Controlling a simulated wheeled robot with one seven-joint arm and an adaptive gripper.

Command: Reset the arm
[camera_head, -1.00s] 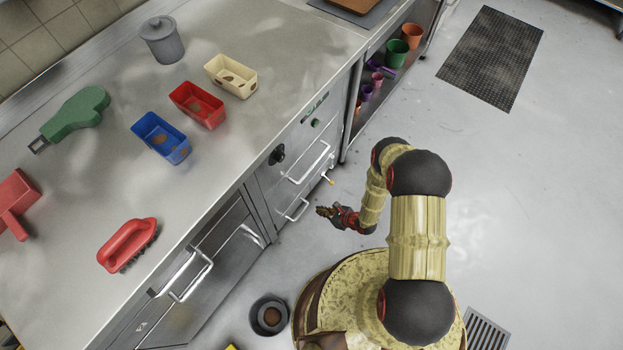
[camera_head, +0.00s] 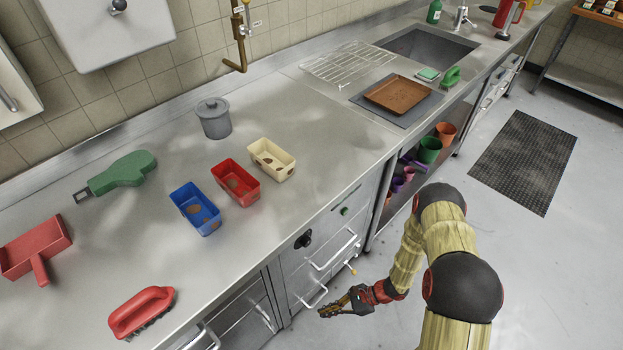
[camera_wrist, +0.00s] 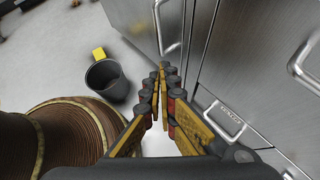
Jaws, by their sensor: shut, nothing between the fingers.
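My gripper (camera_head: 335,309) hangs in front of the steel drawers, below the counter top and out over the floor. In the wrist view my gripper (camera_wrist: 163,70) points down with its yellow and grey fingers together and nothing between them. My arm bends down to it from the lower right of the head view. The steel drawer fronts (camera_wrist: 235,60) with bar handles stand close to the right of the fingers. I cannot tell the exact gap between them.
The counter (camera_head: 110,245) bears blue (camera_head: 196,208), red (camera_head: 236,182) and cream (camera_head: 271,160) tins, a lidded grey pot (camera_head: 213,118), a red brush (camera_head: 141,312) and a red dustpan (camera_head: 38,248). A dark bucket (camera_wrist: 107,82) stands on the floor. Open floor lies right, with a black mat (camera_head: 523,160).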

